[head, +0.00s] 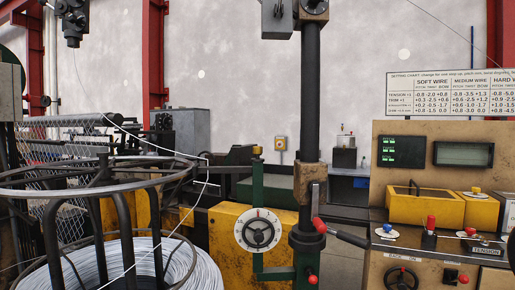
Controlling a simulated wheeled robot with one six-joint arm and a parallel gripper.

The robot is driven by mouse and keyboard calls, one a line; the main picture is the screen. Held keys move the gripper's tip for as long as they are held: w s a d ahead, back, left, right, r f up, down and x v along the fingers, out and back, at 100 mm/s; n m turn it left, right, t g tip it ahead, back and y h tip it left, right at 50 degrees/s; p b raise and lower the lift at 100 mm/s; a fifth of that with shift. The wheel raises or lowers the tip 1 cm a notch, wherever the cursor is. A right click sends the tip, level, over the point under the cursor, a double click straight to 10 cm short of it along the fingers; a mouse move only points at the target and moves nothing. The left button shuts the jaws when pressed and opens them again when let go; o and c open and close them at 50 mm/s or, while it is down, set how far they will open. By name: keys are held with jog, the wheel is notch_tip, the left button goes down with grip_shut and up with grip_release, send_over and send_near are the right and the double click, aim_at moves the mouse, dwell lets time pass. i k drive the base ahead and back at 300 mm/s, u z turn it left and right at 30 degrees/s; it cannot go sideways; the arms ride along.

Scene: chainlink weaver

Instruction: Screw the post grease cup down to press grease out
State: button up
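A dark upright post (310,100) stands right of the middle in the head view. A worn brown block (309,182) is clamped around it, and another brown fitting (314,7) sits at the top edge. A small tan cap (257,150) tops a green upright (257,180) just left of the post. I cannot tell which of these parts, if any, is the grease cup; no cup shape shows clearly. My gripper is not in view.
A white dial with a handwheel (259,231) is left of the post. A red-knobbed lever (345,234) juts out right of its foot. A wire coil (180,268) in a dark cage fills the lower left. A control console (440,235) stands at right.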

aim_at(259, 149)
jog(key=u, duration=0.4)
jog(key=i, duration=0.75)
jog(key=u, duration=0.65)
